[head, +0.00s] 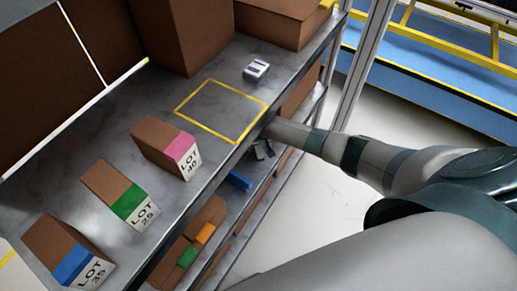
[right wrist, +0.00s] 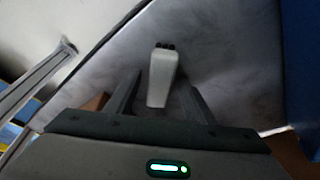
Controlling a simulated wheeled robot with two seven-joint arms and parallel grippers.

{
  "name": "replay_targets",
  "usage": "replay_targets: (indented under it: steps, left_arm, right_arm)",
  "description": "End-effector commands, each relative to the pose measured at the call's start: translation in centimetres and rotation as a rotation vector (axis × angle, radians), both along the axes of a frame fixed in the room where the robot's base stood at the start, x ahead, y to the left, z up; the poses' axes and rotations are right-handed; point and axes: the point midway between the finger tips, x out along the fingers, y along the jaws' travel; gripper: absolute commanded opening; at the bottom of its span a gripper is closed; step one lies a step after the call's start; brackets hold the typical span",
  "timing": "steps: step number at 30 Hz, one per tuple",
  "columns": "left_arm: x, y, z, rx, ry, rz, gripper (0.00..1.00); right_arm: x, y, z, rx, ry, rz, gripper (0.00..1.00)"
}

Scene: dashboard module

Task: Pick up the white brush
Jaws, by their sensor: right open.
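The white brush (right wrist: 162,78) lies on a grey metal shelf surface (right wrist: 220,45) in the right wrist view, its dark end pointing away from me. My right gripper (right wrist: 160,88) is open, with one finger on each side of the brush in that view. I cannot tell whether the fingers are level with the brush or above it. In the head view my right arm reaches in from the right, and the right gripper (head: 263,150) is at the lower shelf level, below the top shelf's edge. I cannot make out the brush there. My left gripper is not in view.
The top shelf (head: 180,195) carries boxes with pink (head: 180,148), green (head: 128,202) and blue (head: 72,264) labels. A small white box (head: 256,69) stands beyond a yellow outlined square. Below are a blue item (head: 238,180) and a brown bin (head: 200,220). A blue surface (right wrist: 296,60) borders the right wrist view.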

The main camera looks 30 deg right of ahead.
Motion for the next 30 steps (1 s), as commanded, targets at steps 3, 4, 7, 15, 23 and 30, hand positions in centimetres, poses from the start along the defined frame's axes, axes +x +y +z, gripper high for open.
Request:
replay_targets:
  steps: [3, 4, 7, 15, 23, 30]
  left_arm:
    - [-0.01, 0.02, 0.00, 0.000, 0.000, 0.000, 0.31]
    - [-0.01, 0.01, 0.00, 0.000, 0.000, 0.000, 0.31]
    - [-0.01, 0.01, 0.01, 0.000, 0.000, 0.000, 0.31]
    - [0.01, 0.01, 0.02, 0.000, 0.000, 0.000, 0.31]
    - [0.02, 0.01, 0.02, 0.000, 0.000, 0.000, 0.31]
    - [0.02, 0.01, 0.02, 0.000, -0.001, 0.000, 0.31]
  right_arm:
    - [-0.02, 0.02, -0.10, 0.000, 0.000, 0.000, 0.48]
    - [-0.01, 0.03, -0.13, 0.000, 0.000, 0.000, 0.48]
    - [-0.03, 0.05, -0.25, 0.000, 0.001, 0.000, 0.48]
    - [-0.01, 0.00, -0.48, 0.000, 0.000, 0.000, 0.48]
    - [-0.01, 0.00, -0.51, 0.000, 0.000, 0.000, 0.48]
    - [-0.02, 0.01, -0.51, 0.000, 0.000, 0.000, 0.03]
